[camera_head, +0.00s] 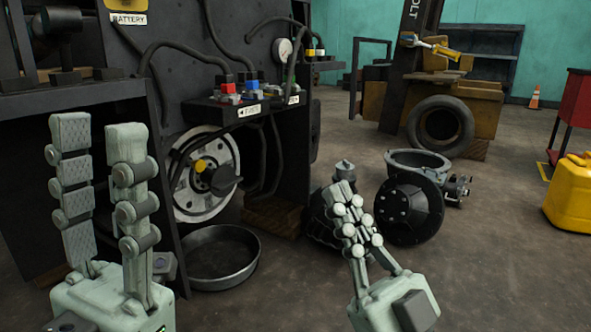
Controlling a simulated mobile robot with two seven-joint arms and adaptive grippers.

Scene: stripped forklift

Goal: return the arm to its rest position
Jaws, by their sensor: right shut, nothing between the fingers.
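My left gripper (98,130) is at the left, upright in front of the dark machine. Its two jointed fingers stand apart with nothing between them, so it is open. My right gripper (342,190) is right of the middle, pointing up and a little left. Its fingers are together and hold nothing. It is in front of the dark mechanical parts on the floor and hides some of them. Both arms show only from the grippers up.
The stripped forklift (80,150) fills the left, with a wheel hub (205,175) and a round pan (222,262) beside it. A black housing (408,207) lies near my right gripper. A yellow can (573,195) stands at right. Floor between housing and can is clear.

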